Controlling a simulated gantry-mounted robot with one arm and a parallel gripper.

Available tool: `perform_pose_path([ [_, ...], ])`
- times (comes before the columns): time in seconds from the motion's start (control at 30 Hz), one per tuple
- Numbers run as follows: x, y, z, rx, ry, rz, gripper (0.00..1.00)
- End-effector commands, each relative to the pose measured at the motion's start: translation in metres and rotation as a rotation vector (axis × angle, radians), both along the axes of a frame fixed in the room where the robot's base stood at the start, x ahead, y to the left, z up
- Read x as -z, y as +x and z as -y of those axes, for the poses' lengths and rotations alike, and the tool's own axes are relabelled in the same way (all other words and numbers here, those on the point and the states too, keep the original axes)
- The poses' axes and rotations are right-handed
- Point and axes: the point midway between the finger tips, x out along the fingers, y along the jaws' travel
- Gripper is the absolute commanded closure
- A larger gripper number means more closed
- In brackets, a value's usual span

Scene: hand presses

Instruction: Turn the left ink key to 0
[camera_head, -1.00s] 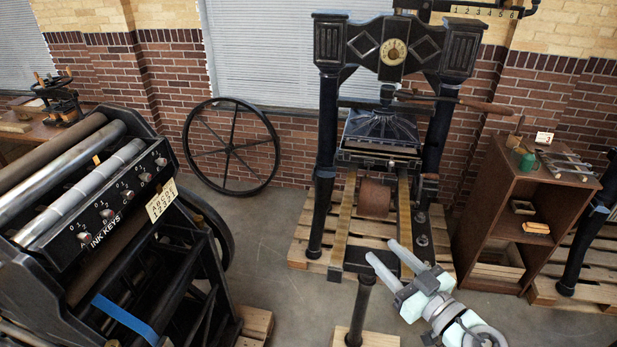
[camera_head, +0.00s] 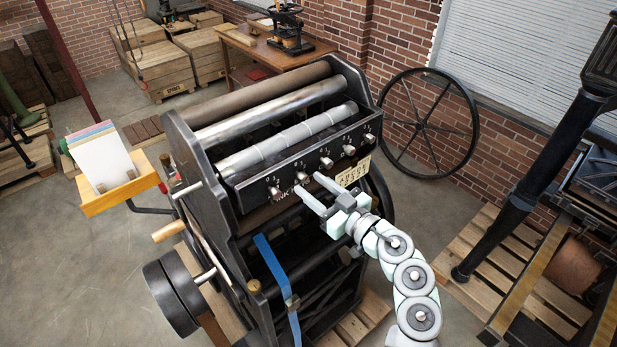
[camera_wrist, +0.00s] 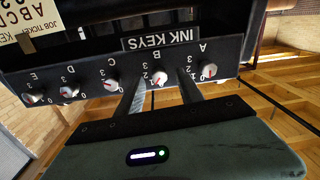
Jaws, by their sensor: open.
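The ink key panel (camera_head: 240,187) is a black strip on the front of the press, with several silver knobs. The leftmost key, A (camera_head: 275,191), is at the panel's left end; in the upside-down wrist view it is at the right (camera_wrist: 208,72), with a red pointer mark whose exact reading I cannot tell. My gripper (camera_head: 308,184) is open, with its fingers toward the panel near key B. In the wrist view, key B (camera_wrist: 159,78) appears between the two fingertips; contact is unclear. Key A lies outside the fingers there.
Key C (camera_wrist: 111,84) is beside the other finger. A job ticket plate (camera_head: 353,172) hangs at the panel's right. A blue strap (camera_head: 275,267) runs down the press front below the keys. A spoked wheel (camera_head: 428,120) leans at the brick wall.

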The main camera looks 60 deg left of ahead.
Motion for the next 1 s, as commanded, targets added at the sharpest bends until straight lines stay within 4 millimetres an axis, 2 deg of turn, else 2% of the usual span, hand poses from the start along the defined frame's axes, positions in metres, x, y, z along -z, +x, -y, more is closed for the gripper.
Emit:
perform_pose_path([
  [0.1,-0.001,-0.004,-0.016,0.000,0.000,0.000,0.56],
  [0.2,-0.001,-0.006,-0.023,0.001,0.000,0.001,0.56],
  [0.57,0.000,-0.008,-0.027,0.001,-0.001,0.001,0.57],
  [1.0,0.000,-0.008,-0.027,0.000,0.000,0.001,0.93],
])
